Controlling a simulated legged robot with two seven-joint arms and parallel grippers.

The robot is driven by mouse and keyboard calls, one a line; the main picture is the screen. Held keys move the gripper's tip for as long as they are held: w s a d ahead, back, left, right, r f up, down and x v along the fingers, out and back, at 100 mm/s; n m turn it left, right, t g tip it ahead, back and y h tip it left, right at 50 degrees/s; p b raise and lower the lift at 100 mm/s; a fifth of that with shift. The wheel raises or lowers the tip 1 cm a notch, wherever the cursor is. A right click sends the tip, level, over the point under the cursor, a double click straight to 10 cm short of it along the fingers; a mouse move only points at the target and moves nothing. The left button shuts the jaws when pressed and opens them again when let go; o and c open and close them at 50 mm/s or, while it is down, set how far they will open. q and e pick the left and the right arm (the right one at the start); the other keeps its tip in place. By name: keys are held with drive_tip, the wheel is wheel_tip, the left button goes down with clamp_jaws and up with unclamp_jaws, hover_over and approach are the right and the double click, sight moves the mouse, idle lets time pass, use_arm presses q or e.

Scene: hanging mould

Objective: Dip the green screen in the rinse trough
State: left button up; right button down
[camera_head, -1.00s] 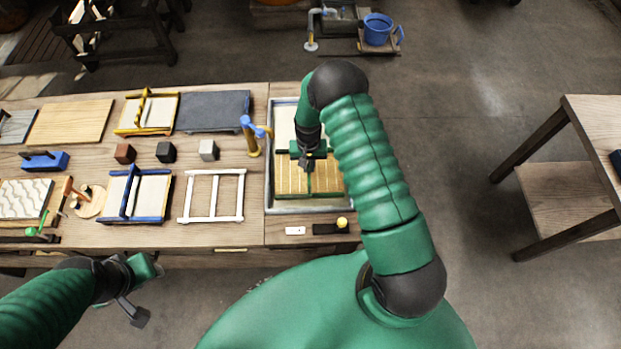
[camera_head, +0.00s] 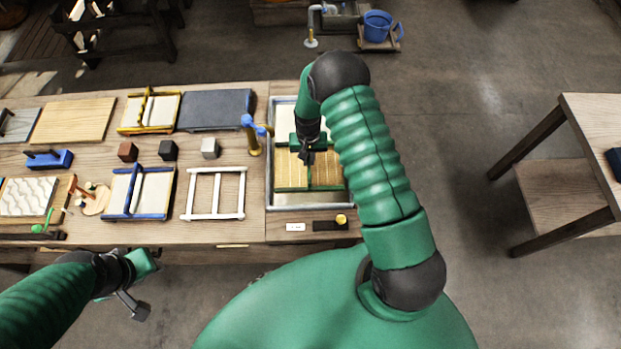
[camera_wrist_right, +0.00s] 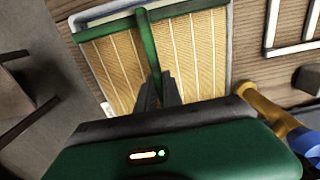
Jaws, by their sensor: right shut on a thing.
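The green screen (camera_head: 292,176) has a tan, ribbed mesh and a green middle bar. It lies within the outline of the rinse trough (camera_head: 269,185), a grey metal-rimmed basin with a pale inside. I cannot tell whether it touches the bottom or hangs above it. My right gripper (camera_head: 307,156) is shut on the screen's green bar. The wrist view shows the fingers (camera_wrist_right: 165,90) on that bar, with the mesh (camera_wrist_right: 200,55) spread on both sides. My left gripper (camera_head: 135,304) hangs empty in front of the table; its jaw opening is unclear.
A yellow-and-blue tap (camera_head: 252,135) stands at the trough's left edge. A white frame (camera_head: 215,214) and a blue-framed mould (camera_head: 140,192) lie left of it. A small black block with a yellow knob (camera_head: 330,224) is at the front. Open floor lies right of the trough.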

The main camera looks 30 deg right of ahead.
sight(309, 158)
drive_tip(key=shift+r, duration=0.1)
wheel_tip(309, 158, up, 4)
drive_tip(key=p, duration=0.3)
idle(0.5)
